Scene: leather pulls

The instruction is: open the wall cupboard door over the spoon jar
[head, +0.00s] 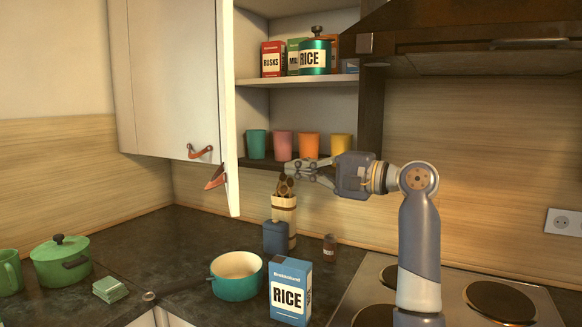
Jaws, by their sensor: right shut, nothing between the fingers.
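The wall cupboard door (228,110) over the spoon jar stands swung open, seen nearly edge-on. Its leather pull (216,177) hangs near the door's lower end, on the left side. The spoon jar (284,211), pale and ribbed with wooden spoons in it, stands on the counter below the open cupboard. My right gripper (290,168) is shut and empty, pointing left. It is in front of the cupboard's lower shelf, just above the spoons and to the right of the door, apart from it. My left gripper is out of view.
Inside the cupboard are several coloured cups (283,146), boxes and a green rice tin (315,56). A closed door (172,80) with a leather pull is at left. Below stand a blue canister (276,238), teal pot (237,277) and rice box (290,290). The range hood (470,30) is at right.

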